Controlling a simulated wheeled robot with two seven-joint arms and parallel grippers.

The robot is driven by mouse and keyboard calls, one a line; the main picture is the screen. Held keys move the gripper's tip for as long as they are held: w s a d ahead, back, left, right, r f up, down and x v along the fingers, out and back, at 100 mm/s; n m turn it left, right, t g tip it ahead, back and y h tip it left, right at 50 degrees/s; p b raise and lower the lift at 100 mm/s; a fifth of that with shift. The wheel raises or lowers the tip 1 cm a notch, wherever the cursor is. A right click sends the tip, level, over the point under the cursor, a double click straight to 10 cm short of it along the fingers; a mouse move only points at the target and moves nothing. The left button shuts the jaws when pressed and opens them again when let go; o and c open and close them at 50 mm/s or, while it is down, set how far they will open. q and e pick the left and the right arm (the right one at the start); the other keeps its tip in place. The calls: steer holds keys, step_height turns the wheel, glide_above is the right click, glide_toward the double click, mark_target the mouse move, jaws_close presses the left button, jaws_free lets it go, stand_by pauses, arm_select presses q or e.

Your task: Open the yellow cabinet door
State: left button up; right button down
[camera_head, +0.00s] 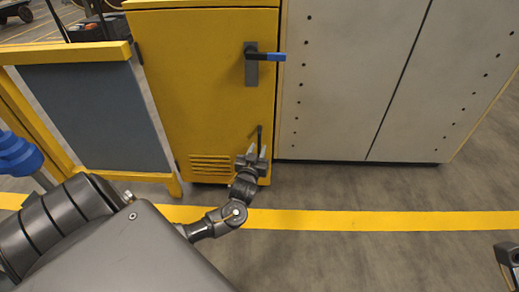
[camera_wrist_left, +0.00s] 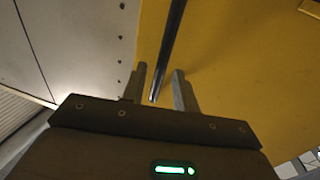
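The yellow cabinet door (camera_head: 205,105) is at the centre of the head view and looks shut. A grey latch plate with a blue-tipped lever (camera_head: 270,57) sits at its upper right. A thin dark bar (camera_head: 259,133) stands at the door's lower right; it also shows in the left wrist view (camera_wrist_left: 171,45). My left gripper (camera_head: 252,157) is low in front of the door, and its two fingers (camera_wrist_left: 160,88) are apart on either side of the bar's end, with gaps visible. At the right edge is part of my right gripper (camera_head: 508,262); its fingers are unclear.
Pale grey cabinets (camera_head: 350,85) stand right of the door. A yellow-framed dark panel (camera_head: 95,115) stands to the left, close to the door. The floor in front is clear, with a yellow stripe (camera_head: 370,220).

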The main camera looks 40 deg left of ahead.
mark_target(259, 146)
arm_select(q)
steer(key=shift+b+x, duration=0.45)
steer(key=shift+x, duration=1.05)
jaws_close()
